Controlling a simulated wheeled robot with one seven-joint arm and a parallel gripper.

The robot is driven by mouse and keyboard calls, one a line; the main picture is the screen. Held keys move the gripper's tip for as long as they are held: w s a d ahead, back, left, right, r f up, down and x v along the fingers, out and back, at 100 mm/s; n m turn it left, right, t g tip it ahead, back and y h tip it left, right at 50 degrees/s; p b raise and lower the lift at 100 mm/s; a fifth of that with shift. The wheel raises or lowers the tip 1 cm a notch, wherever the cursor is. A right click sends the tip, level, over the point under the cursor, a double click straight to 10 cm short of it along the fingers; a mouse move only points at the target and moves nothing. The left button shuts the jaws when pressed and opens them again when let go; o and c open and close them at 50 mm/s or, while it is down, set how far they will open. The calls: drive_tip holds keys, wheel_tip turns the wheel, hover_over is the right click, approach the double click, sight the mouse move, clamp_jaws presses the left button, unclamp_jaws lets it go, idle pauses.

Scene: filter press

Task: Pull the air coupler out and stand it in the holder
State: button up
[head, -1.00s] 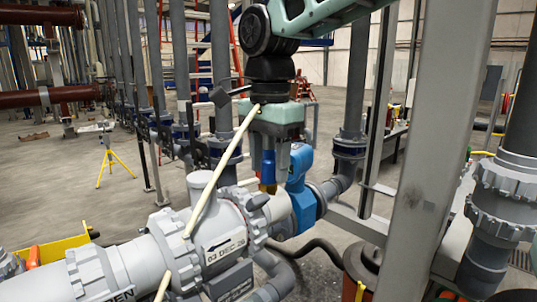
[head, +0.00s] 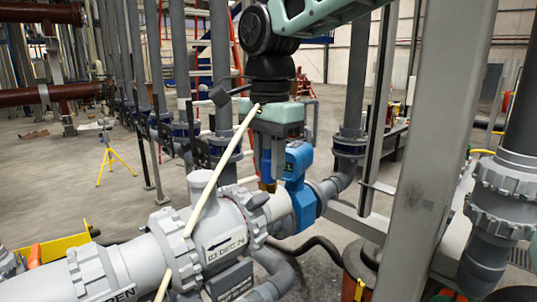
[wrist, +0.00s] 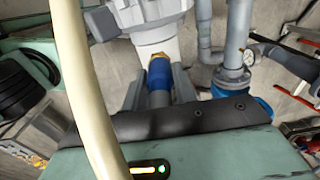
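The air coupler (head: 267,168) is a blue sleeve with a brass end, upright against the grey pipe assembly beside a blue valve body (head: 299,180). In the wrist view the coupler (wrist: 160,73) lies between the two grey fingers of my gripper (wrist: 160,88). The fingers sit close against both its sides, and my gripper (head: 268,160) points down from above it. The coupler's brass end is low at the pipe fitting; whether it is still seated is hard to see. I cannot make out the holder.
A cream hose (head: 210,200) runs diagonally past my gripper and over the large grey pipe (head: 140,262); it crosses the wrist view's left side. A thick grey post (head: 440,120) stands close on the right. A yellow-edged tray (head: 50,252) is at lower left.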

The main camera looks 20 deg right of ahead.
drive_tip(key=shift+s+f, duration=0.2)
drive_tip(key=shift+f, duration=0.4)
clamp_jaws()
drive_tip(key=shift+r, duration=0.15)
drive_tip(key=shift+w+r+p, duration=0.15)
drive_tip(key=shift+r+p, duration=2.65)
drive_tip(key=shift+r, duration=0.4)
